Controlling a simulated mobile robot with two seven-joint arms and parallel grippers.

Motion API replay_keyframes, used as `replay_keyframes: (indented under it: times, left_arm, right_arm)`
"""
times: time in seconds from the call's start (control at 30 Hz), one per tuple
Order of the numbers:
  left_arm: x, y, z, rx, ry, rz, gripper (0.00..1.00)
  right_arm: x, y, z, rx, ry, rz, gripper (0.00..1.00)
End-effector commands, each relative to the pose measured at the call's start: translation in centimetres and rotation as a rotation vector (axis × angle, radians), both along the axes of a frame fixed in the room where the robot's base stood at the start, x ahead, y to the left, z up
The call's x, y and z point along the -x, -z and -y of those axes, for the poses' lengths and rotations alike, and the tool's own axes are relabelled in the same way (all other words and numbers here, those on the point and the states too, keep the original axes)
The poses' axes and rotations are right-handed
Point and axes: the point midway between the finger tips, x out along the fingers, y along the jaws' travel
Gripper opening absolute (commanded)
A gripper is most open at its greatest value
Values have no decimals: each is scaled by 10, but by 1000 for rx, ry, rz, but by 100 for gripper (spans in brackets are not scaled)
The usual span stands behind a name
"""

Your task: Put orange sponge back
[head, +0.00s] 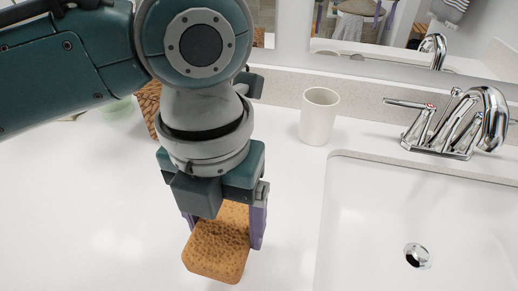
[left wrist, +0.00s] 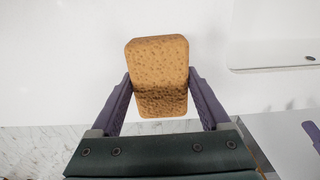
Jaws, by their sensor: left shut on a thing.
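The orange sponge (head: 219,247) is a porous block in the lower middle of the head view. My left gripper (head: 226,232) points down and is shut on it, with a purple finger on each side. In the left wrist view the sponge (left wrist: 158,75) sits between the two fingers (left wrist: 160,98) and sticks out past their tips. The white counter shows beneath and around it; I cannot tell whether the sponge touches the counter.
A white cup (head: 319,116) stands at the back of the white counter (head: 90,220). The sink (head: 375,225) and chrome faucet (head: 455,125) are at the right. A woven brown item (head: 148,105) and a pale green item (head: 118,110) are partly behind my left arm.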

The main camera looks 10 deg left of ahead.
Motion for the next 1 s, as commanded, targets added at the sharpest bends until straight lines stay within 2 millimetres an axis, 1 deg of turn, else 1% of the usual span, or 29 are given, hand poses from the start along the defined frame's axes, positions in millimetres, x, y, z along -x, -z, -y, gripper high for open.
replay_keyframes:
  times: [0.03,0.17,0.3,0.4,0.5,0.7,0.83,0.87,1.0]
  left_arm:
    - [0,7,0,1,-1,-1,28]
    - [0,17,0,1,-2,-1,28]
    - [1,41,0,0,-2,-3,28]
    - [0,52,0,0,-1,-1,28]
    - [0,55,0,0,0,1,28]
    - [0,54,0,0,0,1,28]
    - [0,59,0,-1,-1,1,28]
    - [0,57,0,0,-1,1,83]
    - [0,57,0,0,-1,1,99]
  right_arm:
    - [0,2,0,0,0,0,50]
    - [0,3,0,0,0,0,50]
    - [0,9,0,0,0,1,50]
    - [0,11,0,0,0,1,50]
    - [0,11,0,0,0,1,50]
    - [0,10,0,1,0,1,50]
    - [0,13,0,1,0,1,50]
    - [0,12,0,1,0,1,50]
    - [0,12,0,1,0,1,50]
